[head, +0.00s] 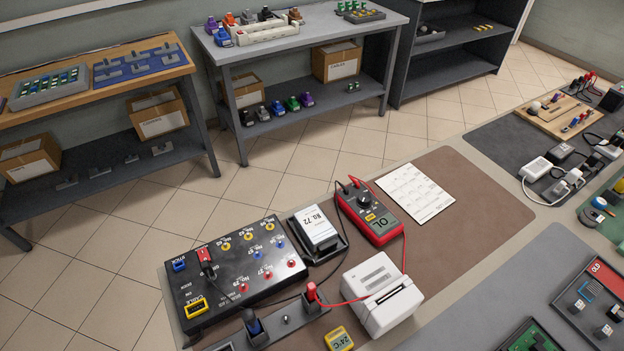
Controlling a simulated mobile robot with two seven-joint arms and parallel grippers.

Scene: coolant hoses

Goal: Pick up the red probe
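A red probe (311,292) stands upright in a dark holder strip (285,322) near the front of the bench. A thin red lead runs from it past a white printer-like box toward the red multimeter (370,213), whose display reads "OL". A dark probe (252,323) with a bluish body stands in the same strip, to the left of the red one. Neither of my grippers is in view.
A black test panel (235,275) with coloured sockets and a red plug-like piece (206,261) lies behind the strip. The white box (382,292) stands close right of the red probe. A yellow "24°C" thermometer (339,339) is in front. A paper sheet (416,192) lies farther back.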

